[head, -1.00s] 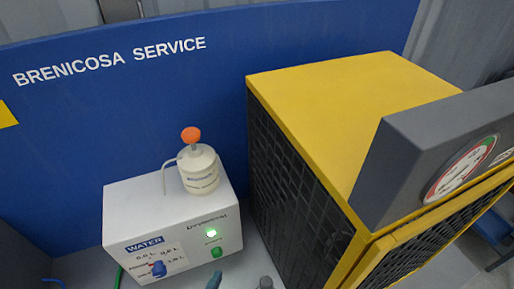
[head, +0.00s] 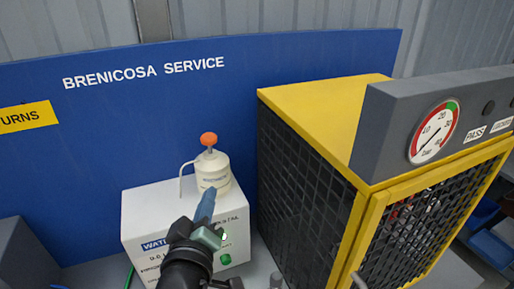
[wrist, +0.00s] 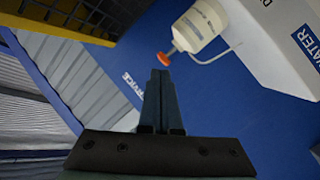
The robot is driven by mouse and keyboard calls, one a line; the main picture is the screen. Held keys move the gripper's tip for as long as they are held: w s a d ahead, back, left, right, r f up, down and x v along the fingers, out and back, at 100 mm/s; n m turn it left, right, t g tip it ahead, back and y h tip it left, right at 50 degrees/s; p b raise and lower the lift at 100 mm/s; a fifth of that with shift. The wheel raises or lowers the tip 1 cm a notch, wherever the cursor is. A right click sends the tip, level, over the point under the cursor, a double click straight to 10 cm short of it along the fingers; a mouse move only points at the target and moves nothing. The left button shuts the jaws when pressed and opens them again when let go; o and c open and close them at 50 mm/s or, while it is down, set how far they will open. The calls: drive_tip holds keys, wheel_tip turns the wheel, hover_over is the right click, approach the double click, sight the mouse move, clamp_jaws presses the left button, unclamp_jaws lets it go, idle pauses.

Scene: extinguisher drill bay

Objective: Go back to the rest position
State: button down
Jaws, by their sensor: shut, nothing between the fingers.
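My gripper (head: 206,208) is in the lower middle of the head view, in front of the white water box (head: 134,212). In the wrist view my gripper (wrist: 160,74) has its two fingers together with nothing between them. A cream bottle (head: 213,172) with an orange knob (head: 208,139) and a bent tube stands on the box. In the head view the fingertips overlap the bottle's lower part; I cannot tell whether they touch it. In the wrist view the bottle (wrist: 198,27) is apart from the fingers. My arm hides part of the box's front.
A yellow cage (head: 320,92) with black mesh and a grey gauge panel (head: 385,130) stands to the right. A blue board (head: 110,130) lettered BRENICOSA SERVICE stands behind. A dark grey block (head: 25,255) is at the lower left.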

drive_tip(key=s+d+r+m+t+b, duration=0.1)
drive_tip(key=s+d+r+m+t, duration=0.15)
drive_tip(key=r, duration=0.75)
drive_tip(key=s+d+r+m+t+b, duration=0.1)
drive_tip(key=d+r+m+t+b, duration=0.15)
drive_tip(key=r, duration=0.65)
drive_tip(key=s+d+r+m+t+b, duration=0.1)
drive_tip(key=s+d+r+m+t, duration=0.2)
drive_tip(key=s+r, duration=0.8)
wheel_tip(320, 180, up, 2)
drive_tip(key=shift+d+r+t+y, duration=0.3)
drive_tip(key=shift+d+t, duration=0.15)
drive_tip(key=shift+t, duration=0.75)
drive_tip(key=shift+f, duration=0.1)
